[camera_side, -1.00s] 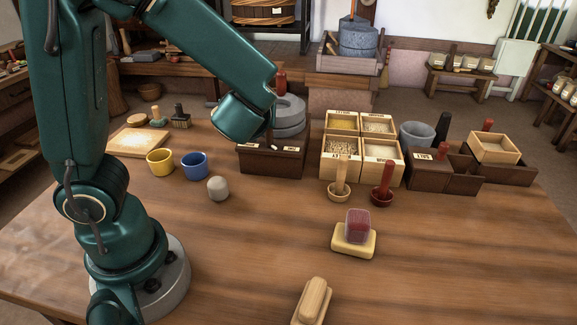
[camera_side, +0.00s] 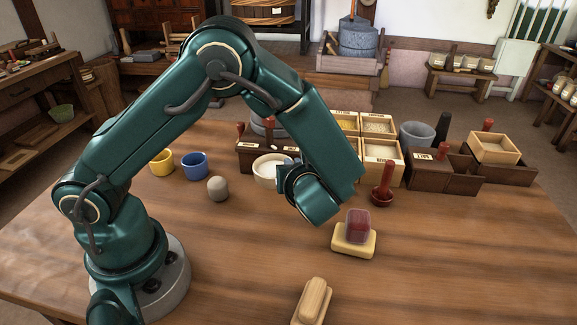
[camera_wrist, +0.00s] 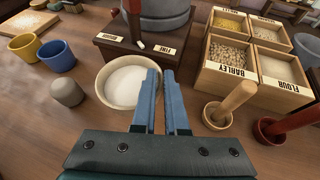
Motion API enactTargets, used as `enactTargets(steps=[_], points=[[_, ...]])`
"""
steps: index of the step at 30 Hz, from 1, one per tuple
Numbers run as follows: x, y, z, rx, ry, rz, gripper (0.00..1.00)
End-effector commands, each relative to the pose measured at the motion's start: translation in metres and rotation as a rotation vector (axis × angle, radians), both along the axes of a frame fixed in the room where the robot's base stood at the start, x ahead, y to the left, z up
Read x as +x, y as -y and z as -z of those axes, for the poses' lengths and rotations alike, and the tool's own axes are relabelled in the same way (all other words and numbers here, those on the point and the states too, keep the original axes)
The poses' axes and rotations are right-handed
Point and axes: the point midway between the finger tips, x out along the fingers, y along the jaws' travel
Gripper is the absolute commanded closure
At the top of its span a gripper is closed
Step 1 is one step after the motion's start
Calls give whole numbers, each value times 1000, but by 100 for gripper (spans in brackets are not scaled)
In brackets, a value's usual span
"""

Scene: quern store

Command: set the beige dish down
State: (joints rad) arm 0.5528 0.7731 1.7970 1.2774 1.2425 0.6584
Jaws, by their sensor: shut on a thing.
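The beige dish (camera_side: 266,167), a round bowl with a pale, whitish inside, shows in the side view in front of the dark wooden box. In the wrist view the dish (camera_wrist: 103,92) lies just left of the fingers. My gripper (camera_wrist: 161,76) is shut on the dish's right rim, its two blue fingers close together. In the side view my wrist hides the fingertips and part of the dish. I cannot tell whether the dish's base touches the table.
A grey rounded stone (camera_side: 218,188), a blue cup (camera_side: 195,166) and a yellow cup (camera_side: 161,162) stand left of the dish. The dark box (camera_wrist: 138,45) is behind it. A pestle in a small bowl (camera_wrist: 217,117) stands to its right. The front table is mostly clear.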

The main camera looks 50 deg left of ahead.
Motion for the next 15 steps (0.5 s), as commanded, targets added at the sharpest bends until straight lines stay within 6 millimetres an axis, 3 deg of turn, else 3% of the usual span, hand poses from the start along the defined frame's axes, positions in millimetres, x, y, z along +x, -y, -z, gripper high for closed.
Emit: enactTargets(steps=[8,15], points=[[7,12,13,2,-3,0,100],[7,12,42,3,-3,1,100]])
